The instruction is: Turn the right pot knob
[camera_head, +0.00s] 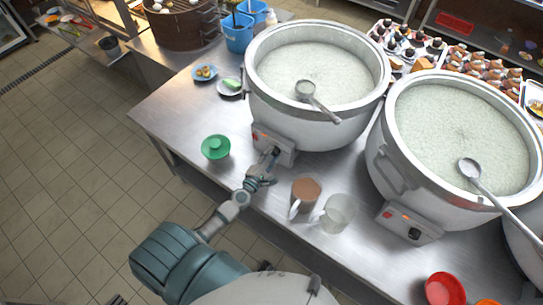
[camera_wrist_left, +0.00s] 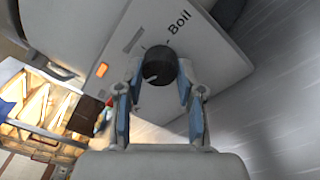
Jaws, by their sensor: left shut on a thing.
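Two large white stockpots of congee stand on the steel table, a left pot (camera_head: 317,127) and a right pot (camera_head: 382,172). Each has a grey control box at its front. The right pot's dark knob (camera_head: 414,233) is clear of my grippers. My left gripper (camera_head: 271,160) is at the left pot's control box (camera_head: 289,158). In the left wrist view its fingers are shut on a round black knob (camera_wrist_left: 158,65), one on each side. The knob's light mark points to the lower left, away from the word "Boil". My right gripper is not in view.
A brown mug (camera_head: 305,194), a clear jug (camera_head: 337,213) and a green bowl (camera_head: 216,147) stand near the table's front edge. A red bowl (camera_head: 444,289) is at the lower right. Ladles rest in both pots. A third pot shows partly at the right edge.

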